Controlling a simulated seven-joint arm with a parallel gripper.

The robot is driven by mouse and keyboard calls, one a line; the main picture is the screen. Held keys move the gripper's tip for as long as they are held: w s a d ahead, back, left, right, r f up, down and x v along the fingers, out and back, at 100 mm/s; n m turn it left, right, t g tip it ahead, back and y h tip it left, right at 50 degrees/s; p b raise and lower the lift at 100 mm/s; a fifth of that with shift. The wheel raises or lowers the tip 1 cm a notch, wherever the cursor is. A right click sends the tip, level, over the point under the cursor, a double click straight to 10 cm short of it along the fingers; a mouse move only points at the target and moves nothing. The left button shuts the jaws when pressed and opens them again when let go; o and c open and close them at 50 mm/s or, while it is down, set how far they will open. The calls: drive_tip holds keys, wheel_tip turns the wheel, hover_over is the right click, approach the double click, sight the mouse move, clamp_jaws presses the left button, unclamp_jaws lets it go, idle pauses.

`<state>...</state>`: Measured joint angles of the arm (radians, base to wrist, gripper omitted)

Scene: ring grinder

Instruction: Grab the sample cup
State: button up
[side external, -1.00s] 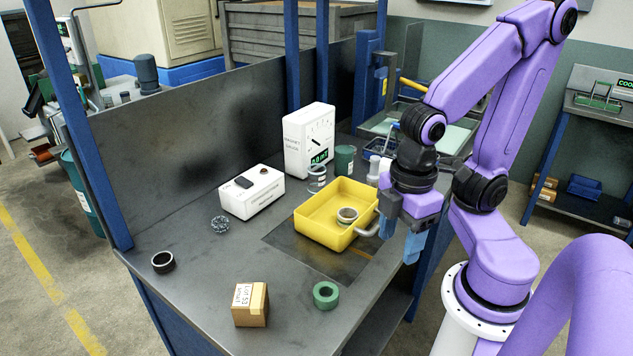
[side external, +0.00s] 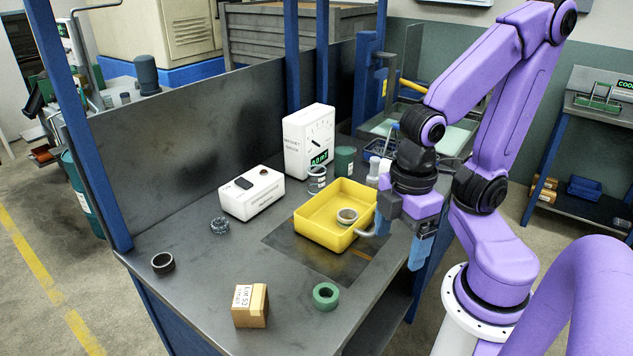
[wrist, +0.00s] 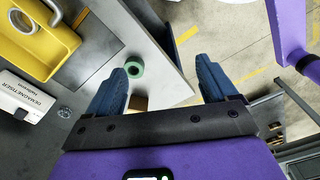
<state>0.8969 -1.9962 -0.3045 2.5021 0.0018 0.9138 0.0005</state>
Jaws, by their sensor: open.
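My gripper (side external: 402,238) is open and empty, pointing down just right of the yellow tray, near the bench's right edge. In the wrist view the two blue fingers of my gripper (wrist: 168,66) are spread wide with nothing between them. I cannot tell for sure which thing is the sample cup. A dark green cup-like container (side external: 345,160) with a pale label stands upright behind the tray, apart from my gripper. A metal ring (side external: 347,217) lies in the yellow tray (side external: 310,233); the tray and ring also show at the upper left of the wrist view.
A green ring (side external: 326,296), a cardboard box (side external: 250,306) and a dark ring (side external: 163,263) lie toward the front.

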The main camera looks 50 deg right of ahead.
drive_tip(key=w+d+f+n+t+h, duration=0.15)
drive_tip(key=w+h, duration=0.25)
drive_tip(key=w, duration=0.7)
drive_tip(key=n+h, duration=0.6)
drive_tip(key=h, duration=0.4)
approach(320, 171)
drive_tip(key=shift+m, duration=0.25)
drive_tip(key=x, duration=0.4)
drive_tip(key=shift+d+f, duration=0.15)
drive_tip(key=shift+d, duration=0.1)
drive_tip(key=shift+x, duration=2.65)
drive_tip(key=shift+c, duration=0.3)
drive_tip(key=c, duration=1)
